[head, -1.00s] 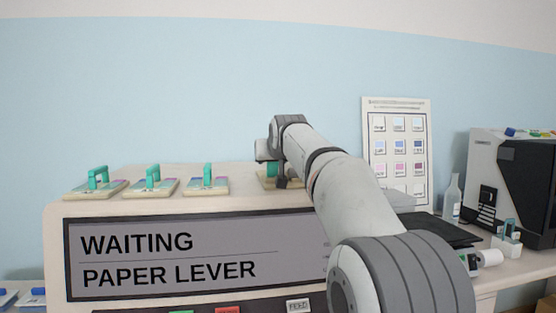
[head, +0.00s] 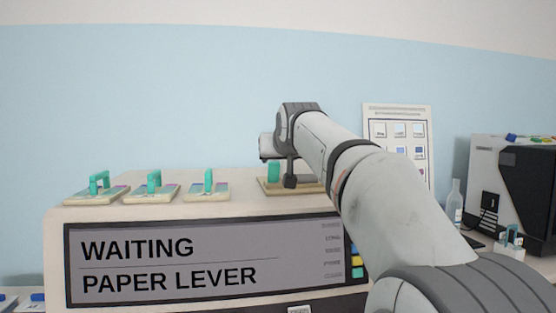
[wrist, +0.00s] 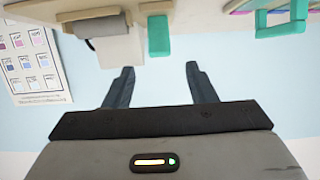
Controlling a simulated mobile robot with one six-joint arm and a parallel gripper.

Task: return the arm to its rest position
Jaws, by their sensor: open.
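My arm reaches from the lower right and hides part of the machine.
Three more trays with teal handles (head: 98,182) (head: 153,181) (head: 208,181) stand in a row to the left. A chart (head: 398,112) is behind the arm. A bottle (head: 454,203) and a dark-fronted box (head: 520,185) stand at right. Space above the machine is clear.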

